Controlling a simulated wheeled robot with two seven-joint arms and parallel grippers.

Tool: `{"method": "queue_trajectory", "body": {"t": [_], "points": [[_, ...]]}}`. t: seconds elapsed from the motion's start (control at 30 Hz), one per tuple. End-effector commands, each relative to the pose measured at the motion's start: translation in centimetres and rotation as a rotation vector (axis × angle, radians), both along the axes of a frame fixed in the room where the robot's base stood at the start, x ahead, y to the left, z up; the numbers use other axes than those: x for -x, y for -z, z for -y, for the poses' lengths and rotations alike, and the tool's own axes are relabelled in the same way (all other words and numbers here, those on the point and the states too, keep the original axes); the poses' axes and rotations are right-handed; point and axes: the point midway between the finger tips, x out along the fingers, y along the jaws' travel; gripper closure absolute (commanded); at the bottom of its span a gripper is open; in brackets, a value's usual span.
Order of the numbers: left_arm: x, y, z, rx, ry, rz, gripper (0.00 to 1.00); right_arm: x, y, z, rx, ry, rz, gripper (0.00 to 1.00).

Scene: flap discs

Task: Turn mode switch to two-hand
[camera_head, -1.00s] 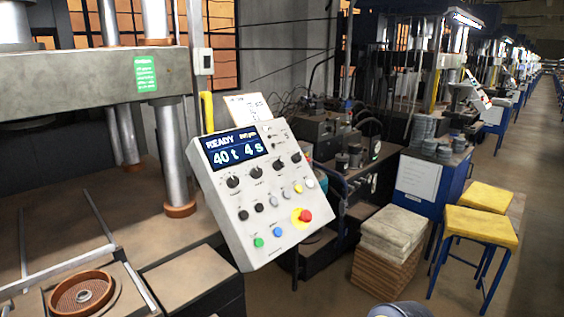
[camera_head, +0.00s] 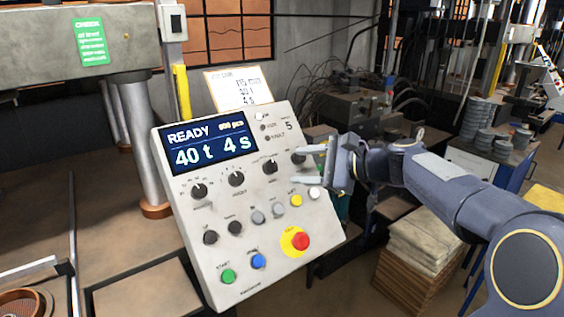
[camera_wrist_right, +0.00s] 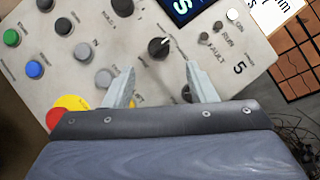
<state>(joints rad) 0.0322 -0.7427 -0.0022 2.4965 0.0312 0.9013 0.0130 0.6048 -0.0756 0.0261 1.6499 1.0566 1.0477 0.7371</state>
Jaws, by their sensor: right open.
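A tilted grey control panel (camera_head: 205,265) carries a row of black rotary knobs below its lit display (camera_head: 208,143), which reads READY, 40 t, 4 s. The rightmost knob (camera_head: 298,157) is beside my right gripper (camera_head: 309,166), which is open and empty with its fingers pointing at the panel. In the right wrist view this knob (camera_wrist_right: 187,92) is partly hidden, lying between the fingers near the right one. Another black knob (camera_wrist_right: 158,47) with a white pointer shows just beyond the fingertips. The knob labels are too small to read, so I cannot tell which is the mode switch. My left gripper is out of view.
A red emergency button (camera_head: 301,241) on a yellow disc, a green button (camera_head: 228,276) and a blue button (camera_head: 259,261) sit low on the panel. A card (camera_head: 238,88) stands behind its top edge.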

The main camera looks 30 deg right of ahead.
Motion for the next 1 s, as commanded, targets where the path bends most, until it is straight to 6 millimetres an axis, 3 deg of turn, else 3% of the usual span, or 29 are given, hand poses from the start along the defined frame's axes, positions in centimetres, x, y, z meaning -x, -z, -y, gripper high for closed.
{"method": "queue_trajectory", "body": {"t": [0.4, 0.77, 1.0], "points": [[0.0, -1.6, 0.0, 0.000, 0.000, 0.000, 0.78, -4.9, 1.7, -3.1, 0.003, -0.004, -0.003, 0.49], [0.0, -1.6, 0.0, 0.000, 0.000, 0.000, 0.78, -5.4, 1.9, -3.4, 0.004, -0.003, -0.001, 0.49], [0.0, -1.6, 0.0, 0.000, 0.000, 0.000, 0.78, -5.4, 1.9, -3.4, 0.005, -0.003, -0.001, 0.80]]}}
